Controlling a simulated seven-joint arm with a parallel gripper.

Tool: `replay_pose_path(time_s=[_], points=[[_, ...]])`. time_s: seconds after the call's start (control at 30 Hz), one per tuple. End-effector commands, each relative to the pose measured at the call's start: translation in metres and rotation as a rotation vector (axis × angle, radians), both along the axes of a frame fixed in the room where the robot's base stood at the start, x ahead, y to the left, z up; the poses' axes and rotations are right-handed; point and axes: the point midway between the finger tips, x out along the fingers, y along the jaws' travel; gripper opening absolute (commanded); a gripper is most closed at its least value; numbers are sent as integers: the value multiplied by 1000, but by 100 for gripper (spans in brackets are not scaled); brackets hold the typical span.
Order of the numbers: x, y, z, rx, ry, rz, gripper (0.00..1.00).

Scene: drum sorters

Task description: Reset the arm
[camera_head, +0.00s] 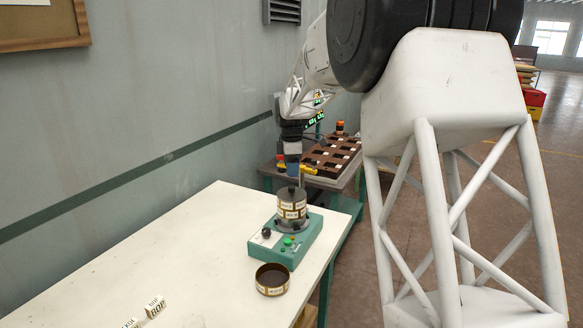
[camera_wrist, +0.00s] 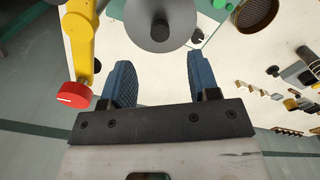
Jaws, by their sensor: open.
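My gripper (camera_head: 292,165) is above the drum sorter in the head view, pointing down. In the wrist view its two blue fingers (camera_wrist: 160,64) are spread with nothing between them. A grey drum (camera_head: 291,204) with pale labels around its side sits on a green base (camera_head: 287,243) with a dark knob and coloured buttons. The drum's round grey top (camera_wrist: 162,38) lies just beyond the fingertips in the wrist view, with a small dark knob on it. Whether a finger touches the drum is unclear.
An open round dark container (camera_head: 272,290) stands in front of the base on the white table (camera_head: 170,245). Small lettered blocks (camera_head: 155,306) lie at the near edge. Behind is a brown compartment tray (camera_head: 333,158) on another table. A yellow part with a red cap (camera_wrist: 74,95) is left of the fingers.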

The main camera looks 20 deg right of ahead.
Motion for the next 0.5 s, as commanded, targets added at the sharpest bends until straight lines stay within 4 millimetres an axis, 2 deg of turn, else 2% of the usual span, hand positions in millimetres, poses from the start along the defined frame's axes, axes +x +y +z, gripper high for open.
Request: replay_pose_path(time_s=[0.5], points=[[-4, 1, 2, 0, -2, -10, 55]])
